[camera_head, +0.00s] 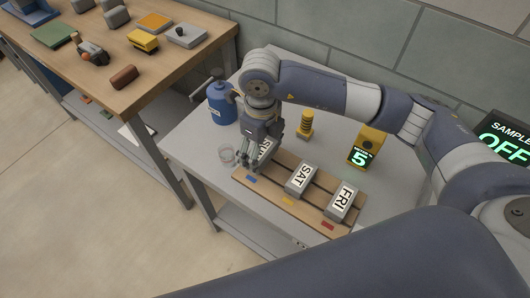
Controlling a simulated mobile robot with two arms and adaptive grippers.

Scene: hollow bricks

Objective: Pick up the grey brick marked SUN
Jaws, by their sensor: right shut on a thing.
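The grey SUN brick (265,147) is at the left end of a slatted wooden board (310,217). My gripper covers much of it, so only part of its white label shows. My right gripper (258,162) points down from above with its fingers shut on this brick. I cannot tell whether the brick is clear of the board. My left gripper is not in view.
Grey bricks marked SAT (301,180) and FRI (342,202) stand on the board. A blue bottle (221,104), a glass (226,155), a yellow-and-black post (305,124) and a yellow counter showing 5 (366,147) stand around it. A cluttered wooden bench (165,85) is at left.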

